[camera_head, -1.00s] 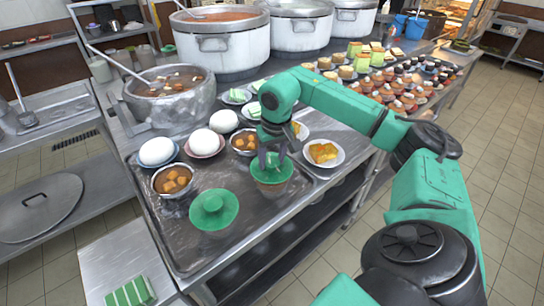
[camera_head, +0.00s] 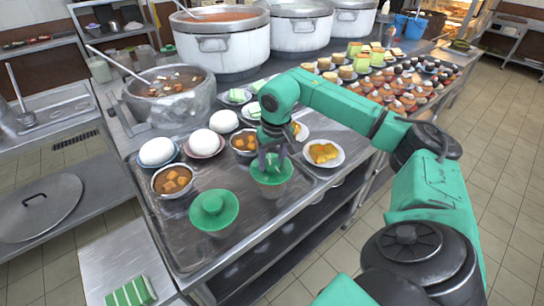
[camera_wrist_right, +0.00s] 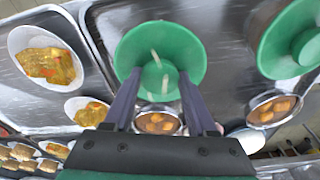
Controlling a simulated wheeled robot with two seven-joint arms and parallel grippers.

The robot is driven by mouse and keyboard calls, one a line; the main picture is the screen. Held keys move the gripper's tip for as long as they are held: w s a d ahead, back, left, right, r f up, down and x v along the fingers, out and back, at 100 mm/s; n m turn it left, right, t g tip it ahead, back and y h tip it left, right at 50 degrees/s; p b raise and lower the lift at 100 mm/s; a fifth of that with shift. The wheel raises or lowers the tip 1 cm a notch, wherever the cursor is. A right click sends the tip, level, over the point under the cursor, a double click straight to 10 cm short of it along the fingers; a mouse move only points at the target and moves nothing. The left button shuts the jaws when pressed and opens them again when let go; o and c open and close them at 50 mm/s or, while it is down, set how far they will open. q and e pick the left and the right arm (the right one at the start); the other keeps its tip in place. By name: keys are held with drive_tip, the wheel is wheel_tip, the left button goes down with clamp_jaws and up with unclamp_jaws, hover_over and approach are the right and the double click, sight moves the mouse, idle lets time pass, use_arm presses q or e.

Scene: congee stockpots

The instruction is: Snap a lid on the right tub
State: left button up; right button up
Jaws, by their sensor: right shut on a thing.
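A green lid (camera_head: 268,178) rests over the right tub, whose body shows dimly just below the lid's rim. My right gripper (camera_head: 271,161) comes down from above and is shut on the lid's centre knob. In the right wrist view the lid (camera_wrist_right: 190,55) lies between and beyond the two fingers of the gripper (camera_wrist_right: 159,76). Whether the rim is fully seated cannot be told. A second green lid (camera_head: 213,208) covers the left tub, nearer the tray's front. My left gripper is not in view.
The tubs stand on a metal tray (camera_head: 190,255). Bowls of brown cubes (camera_head: 173,180) and white round buns (camera_head: 157,151) are close behind. A plate of yellow food (camera_head: 323,153) lies right of the gripper. Large pots (camera_head: 225,45) stand at the back.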

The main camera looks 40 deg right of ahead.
idle(0.3)
drive_tip(key=o, duration=1.5)
wheel_tip(320, 180, up, 7)
drive_tip(key=p, duration=0.6)
drive_tip(key=shift+r, duration=0.1)
clamp_jaws()
drive_tip(key=shift+f, duration=0.25)
idle(0.5)
drive_tip(key=shift+f+b, duration=2.1)
drive_tip(key=shift+f, duration=0.8)
drive_tip(key=shift+r, duration=0.15)
